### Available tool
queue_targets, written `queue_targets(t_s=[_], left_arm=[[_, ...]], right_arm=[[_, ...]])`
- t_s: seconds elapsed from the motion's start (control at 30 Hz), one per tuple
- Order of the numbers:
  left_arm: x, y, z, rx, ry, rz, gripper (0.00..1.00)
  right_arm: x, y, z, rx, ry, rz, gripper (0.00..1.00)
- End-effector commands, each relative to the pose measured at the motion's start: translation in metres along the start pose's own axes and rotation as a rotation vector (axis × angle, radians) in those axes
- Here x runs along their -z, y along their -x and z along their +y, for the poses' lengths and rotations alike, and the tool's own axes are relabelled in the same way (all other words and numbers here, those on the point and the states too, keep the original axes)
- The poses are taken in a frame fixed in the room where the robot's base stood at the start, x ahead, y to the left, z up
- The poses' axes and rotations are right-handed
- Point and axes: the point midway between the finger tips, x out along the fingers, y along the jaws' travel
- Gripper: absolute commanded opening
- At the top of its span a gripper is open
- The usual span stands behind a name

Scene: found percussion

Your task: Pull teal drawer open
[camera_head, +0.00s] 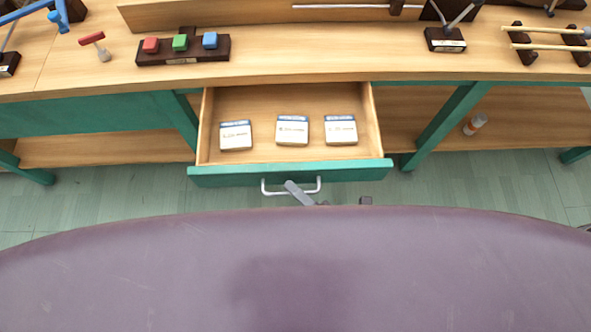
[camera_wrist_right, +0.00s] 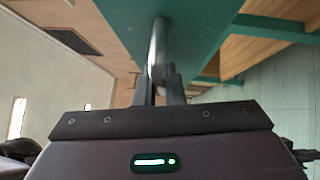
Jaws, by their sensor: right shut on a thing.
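The teal drawer (camera_head: 235,177) is pulled out from under the wooden counter, and its light wood inside shows. Three small white boxes with blue edges lie in it: a left one (camera_head: 236,136), a middle one (camera_head: 292,131) and a right one (camera_head: 340,131). The silver bar handle (camera_head: 319,184) is on the drawer's front. My right gripper (camera_head: 294,190) is shut on this handle. In the right wrist view the gripper's fingers (camera_wrist_right: 159,86) close around the handle bar (camera_wrist_right: 158,45), beside the teal front (camera_wrist_right: 190,25). My left gripper is not in view.
On the counter (camera_head: 300,62) stand a dark block stand (camera_head: 183,57) with red, green and blue blocks, a small red mallet (camera_head: 97,43) and a rack with pale sticks (camera_head: 545,46).

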Motion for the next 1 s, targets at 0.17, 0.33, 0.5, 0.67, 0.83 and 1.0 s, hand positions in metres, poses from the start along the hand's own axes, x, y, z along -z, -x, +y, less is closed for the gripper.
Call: queue_targets(t_s=[0.17,0.33,0.5,0.67,0.83,1.0], left_arm=[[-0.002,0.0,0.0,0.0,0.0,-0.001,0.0],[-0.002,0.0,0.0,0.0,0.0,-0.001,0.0],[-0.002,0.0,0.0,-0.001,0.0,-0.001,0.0],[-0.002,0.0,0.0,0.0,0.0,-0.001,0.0],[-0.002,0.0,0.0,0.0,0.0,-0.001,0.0],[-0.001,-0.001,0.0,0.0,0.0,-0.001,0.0]], right_arm=[[0.002,0.003,0.0,0.001,0.001,0.0,0.0],[0.002,0.003,0.0,0.001,0.001,0.0,0.0],[0.002,0.003,0.0,0.001,0.0,0.0,0.18],[0.002,0.002,0.0,0.001,0.0,0.0,0.18],[0.002,0.006,0.0,0.002,0.0,0.0,0.18],[0.003,0.03,-0.001,0.005,-0.001,0.003,0.18]])
